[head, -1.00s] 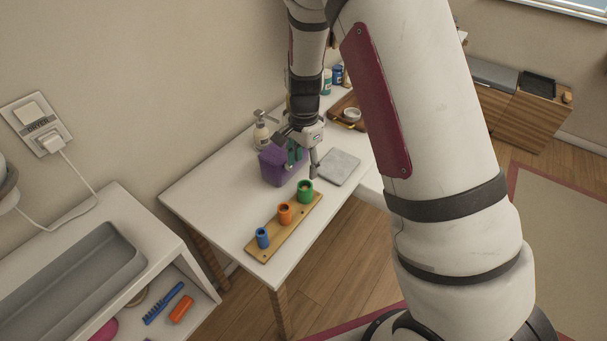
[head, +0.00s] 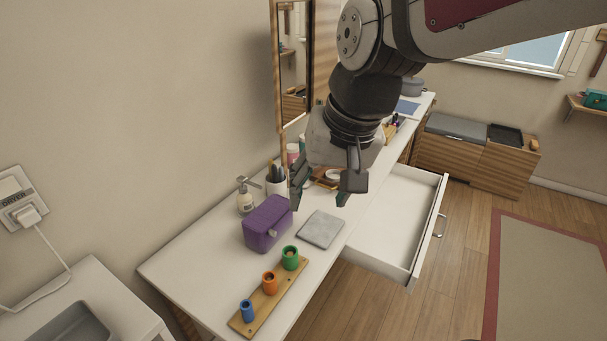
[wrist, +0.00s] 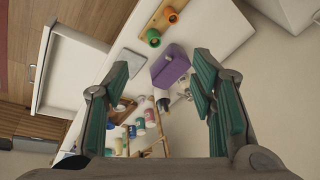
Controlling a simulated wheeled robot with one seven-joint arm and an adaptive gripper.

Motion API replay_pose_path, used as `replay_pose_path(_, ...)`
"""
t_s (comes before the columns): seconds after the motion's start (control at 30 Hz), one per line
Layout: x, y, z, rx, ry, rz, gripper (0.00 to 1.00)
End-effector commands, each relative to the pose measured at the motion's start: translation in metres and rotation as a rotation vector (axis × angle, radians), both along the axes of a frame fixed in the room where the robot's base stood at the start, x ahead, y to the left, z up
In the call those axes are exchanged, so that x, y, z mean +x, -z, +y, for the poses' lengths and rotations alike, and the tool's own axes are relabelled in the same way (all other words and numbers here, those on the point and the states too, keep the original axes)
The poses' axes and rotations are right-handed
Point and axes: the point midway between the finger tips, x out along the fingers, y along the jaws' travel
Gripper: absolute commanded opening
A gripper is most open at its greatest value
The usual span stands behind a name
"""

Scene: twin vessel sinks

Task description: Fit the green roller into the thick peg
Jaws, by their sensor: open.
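The green roller (head: 290,258) stands upright at the far end of a wooden peg board (head: 262,307). A brown peg top shows inside its ring, so it appears to sit around the thick peg, which is otherwise hidden. An orange roller (head: 269,283) and a blue roller (head: 247,311) stand on the same board. My gripper (head: 318,197) is open and empty, raised above the counter beyond the board. The wrist view shows the green roller (wrist: 169,14) and orange roller (wrist: 152,38) past the open fingers (wrist: 163,78).
A purple box (head: 267,224), a grey slab (head: 320,229) and a soap pump (head: 245,197) are on the counter near the board. An open drawer (head: 395,222) juts out on the right. Cups and bottles stand further back along the wall.

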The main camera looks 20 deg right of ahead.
Motion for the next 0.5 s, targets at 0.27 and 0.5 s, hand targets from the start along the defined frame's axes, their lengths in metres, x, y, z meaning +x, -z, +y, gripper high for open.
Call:
replay_pose_path(0.27,-0.070,-0.020,-0.008,-0.155,-0.222,-0.124,0.51)
replay_pose_path(0.5,-0.088,-0.021,-0.010,-0.210,-0.283,-0.148,0.51)
